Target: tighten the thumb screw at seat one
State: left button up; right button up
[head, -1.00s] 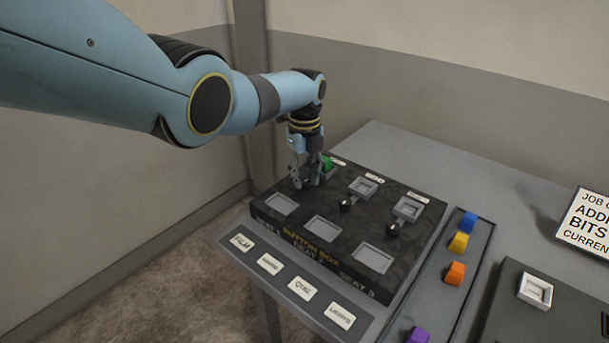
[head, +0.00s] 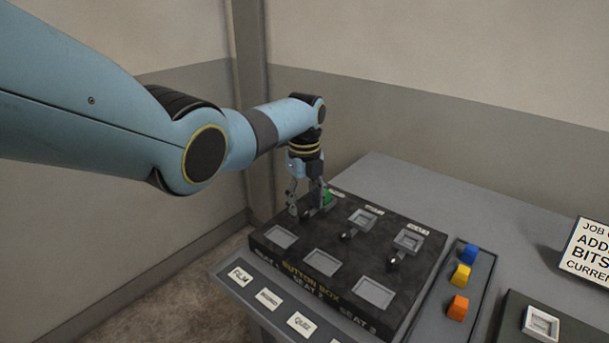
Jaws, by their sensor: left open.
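The black button box (head: 265,243) lies on the grey console. My left gripper (head: 307,211) points down over its far left part, at seat one, with its fingers apart. The thumb screw of seat one is mostly hidden between the fingertips, and I cannot tell whether they touch it. A green block (head: 329,196) sits just behind the fingers at seat one. Seat two's dark thumb screw (head: 349,233) and seat three's thumb screw (head: 393,263) stand clear to the right. My right gripper is not in view.
Blue (head: 470,252), yellow (head: 460,275) and orange (head: 458,307) blocks sit in a tray at the right. A job sign (head: 590,248) stands at the right edge. Label plates line the front edge. The console's back part is clear.

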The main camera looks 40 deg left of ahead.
aim_at(304, 213)
pick_arm(q)
notch_tip(304, 213, up, 10)
dwell(0.3)
dwell(0.3)
